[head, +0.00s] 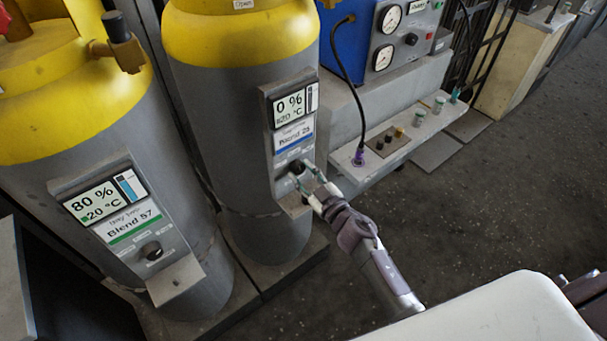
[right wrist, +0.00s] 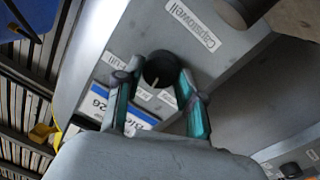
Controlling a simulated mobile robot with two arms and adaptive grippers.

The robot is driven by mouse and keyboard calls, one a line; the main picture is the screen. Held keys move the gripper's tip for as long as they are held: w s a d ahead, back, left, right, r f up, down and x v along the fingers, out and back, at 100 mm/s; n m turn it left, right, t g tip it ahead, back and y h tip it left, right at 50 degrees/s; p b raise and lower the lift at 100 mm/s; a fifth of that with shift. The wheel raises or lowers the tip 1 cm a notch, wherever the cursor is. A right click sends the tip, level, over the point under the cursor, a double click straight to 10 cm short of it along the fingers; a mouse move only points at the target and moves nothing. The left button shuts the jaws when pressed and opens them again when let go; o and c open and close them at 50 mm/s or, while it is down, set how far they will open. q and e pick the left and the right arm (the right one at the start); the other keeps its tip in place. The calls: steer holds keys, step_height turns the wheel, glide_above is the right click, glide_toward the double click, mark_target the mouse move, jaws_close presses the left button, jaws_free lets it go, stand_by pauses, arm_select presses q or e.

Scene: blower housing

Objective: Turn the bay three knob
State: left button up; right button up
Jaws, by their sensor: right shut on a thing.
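A round black knob (head: 297,167) sits on the control panel of the grey and yellow tank (head: 235,120) in the middle of the head view. The display (head: 293,104) above it reads 0 % and 20 °C. My right gripper (head: 307,180) reaches the knob from the lower right. In the right wrist view its two green fingers stand on either side of the knob (right wrist: 160,69), shut on it. A white pointer line shows on the knob's face. The label beside it is partly hidden and shows "26". My left gripper is not in view.
Another tank (head: 100,190) at the left has an 80 % display (head: 104,202) and its own black knob (head: 151,250). A grey ledge (head: 385,150) with small fittings and a cable (head: 345,90) stands right of the middle tank. Dark floor (head: 500,215) lies open at the right.

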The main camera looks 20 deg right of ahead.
steer(key=n+b, duration=0.1)
steer(key=n, duration=0.1)
steer(key=n+b, duration=0.1)
steer(key=n, duration=0.2)
steer(key=shift+f+n, duration=0.2)
steer(key=shift+n, duration=0.1)
steer(key=shift+n+b, duration=0.8)
steer(key=shift+n, duration=1.5)
steer(key=o, duration=1.1)
steer(key=shift+o, duration=0.2)
steer(key=shift+s+d, duration=0.1)
steer(key=shift+s, duration=0.15)
steer(key=v, duration=1.1)
steer(key=shift+s+d, duration=0.15)
steer(key=shift+s, duration=0.1)
steer(key=shift+f, duration=0.15)
